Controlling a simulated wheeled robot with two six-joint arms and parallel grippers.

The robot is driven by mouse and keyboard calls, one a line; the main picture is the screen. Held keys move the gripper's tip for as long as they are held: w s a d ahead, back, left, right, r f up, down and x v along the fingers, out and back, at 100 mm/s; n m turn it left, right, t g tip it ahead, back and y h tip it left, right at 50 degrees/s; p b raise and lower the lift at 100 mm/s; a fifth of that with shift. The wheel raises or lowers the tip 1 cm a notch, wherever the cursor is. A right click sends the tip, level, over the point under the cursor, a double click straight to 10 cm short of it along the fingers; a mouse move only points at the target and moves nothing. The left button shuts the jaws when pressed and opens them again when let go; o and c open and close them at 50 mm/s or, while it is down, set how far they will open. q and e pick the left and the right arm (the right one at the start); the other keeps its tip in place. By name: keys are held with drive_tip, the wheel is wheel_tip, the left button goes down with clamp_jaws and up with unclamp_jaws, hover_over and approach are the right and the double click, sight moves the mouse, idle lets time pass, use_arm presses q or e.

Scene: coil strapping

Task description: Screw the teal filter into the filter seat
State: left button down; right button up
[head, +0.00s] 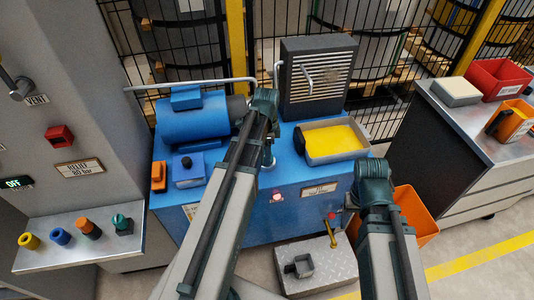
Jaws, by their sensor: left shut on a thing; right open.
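A teal piece (122,224), which looks like the teal filter, stands on the metal shelf at the left with a knob-like top. My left gripper (266,148) is over the top of the blue power unit, largely hidden behind its own arm. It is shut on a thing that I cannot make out. A small grey round part shows just below it on the blue top; I cannot tell whether this is the filter seat. My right gripper (375,172) is open, in front of the unit's right corner, its fingers mostly hidden by the wrist.
Yellow, blue and orange pieces (88,229) stand along the shelf (70,255). The blue unit (235,210) carries a motor (191,118), a grilled cooler (316,80) and a yellow-bottomed tray (334,140). An orange bin (414,212) stands near my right arm. A bench (470,120) is at right.

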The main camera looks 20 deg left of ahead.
use_arm(q)
drive_tip(key=m, duration=0.5)
drive_tip(key=shift+m, duration=0.8)
drive_tip(key=m, duration=0.3)
drive_tip(key=shift+m+y, duration=0.3)
drive_tip(key=shift+m, duration=0.1)
drive_tip(key=m, duration=0.4)
drive_tip(key=shift+s, duration=0.1)
drive_tip(key=shift+m, duration=0.4)
drive_tip(key=m, duration=0.3)
